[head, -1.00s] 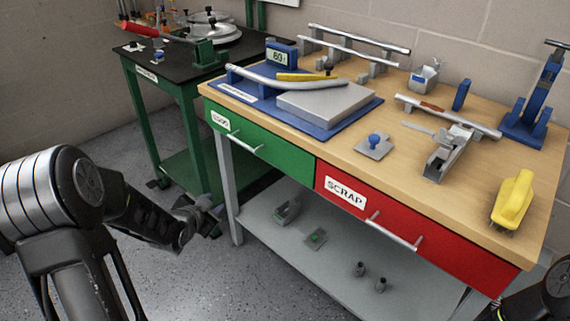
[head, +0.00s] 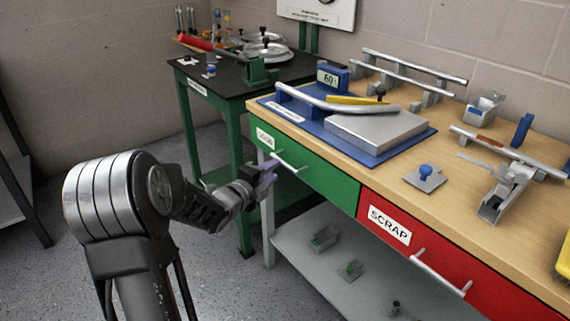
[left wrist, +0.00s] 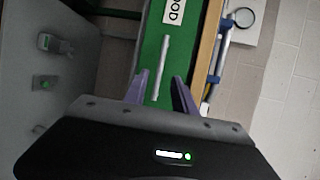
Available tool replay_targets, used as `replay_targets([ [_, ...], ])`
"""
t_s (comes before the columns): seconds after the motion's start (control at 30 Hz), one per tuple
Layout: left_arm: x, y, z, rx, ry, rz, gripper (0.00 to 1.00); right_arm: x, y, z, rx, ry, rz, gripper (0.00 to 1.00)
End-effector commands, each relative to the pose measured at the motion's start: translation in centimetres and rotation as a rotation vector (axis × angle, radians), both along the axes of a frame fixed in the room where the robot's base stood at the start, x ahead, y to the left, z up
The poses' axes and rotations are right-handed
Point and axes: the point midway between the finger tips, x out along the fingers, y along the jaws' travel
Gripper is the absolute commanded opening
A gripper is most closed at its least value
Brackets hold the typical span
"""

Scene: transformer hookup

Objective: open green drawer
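The green drawer (head: 325,178) is shut in the front of the wooden workbench, left of the red drawer. Its light bar handle (head: 286,160) runs along the front near a white label. My left gripper (head: 267,172) is in front of the drawer's left end, close to the handle. In the left wrist view the green drawer (left wrist: 154,52) shows with its handle (left wrist: 161,66) ahead of my left gripper (left wrist: 160,90). My right gripper is not in view.
The red SCRAP drawer (head: 455,262) is to the right. A grey lower shelf (head: 315,270) with small parts lies under the drawers. A green-legged dark table (head: 225,78) stands behind left. A blue mat (head: 420,138) with a grey block lies on the bench.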

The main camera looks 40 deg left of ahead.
Motion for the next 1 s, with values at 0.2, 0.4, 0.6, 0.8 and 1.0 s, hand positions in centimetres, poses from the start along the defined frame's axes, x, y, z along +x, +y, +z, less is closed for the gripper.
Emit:
replay_targets([
  [0.2, 2.8, 0.2, -0.7, 0.0, 0.002, -0.002, 0.32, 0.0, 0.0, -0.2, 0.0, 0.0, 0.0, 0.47],
  [0.4, 5.8, 0.5, -1.2, 0.0, 0.001, -0.001, 0.32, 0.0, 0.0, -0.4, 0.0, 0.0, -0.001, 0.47],
  [0.6, 7.1, 0.7, -1.3, 0.0, 0.001, 0.0, 0.32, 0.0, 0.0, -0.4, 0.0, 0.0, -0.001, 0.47],
  [0.8, 7.1, 0.7, -1.3, -0.001, 0.001, 0.0, 0.32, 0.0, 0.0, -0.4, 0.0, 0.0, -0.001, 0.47],
  [1.0, 7.1, 0.7, -1.3, -0.001, 0.001, 0.0, 0.19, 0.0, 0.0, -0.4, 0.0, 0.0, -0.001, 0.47],
])
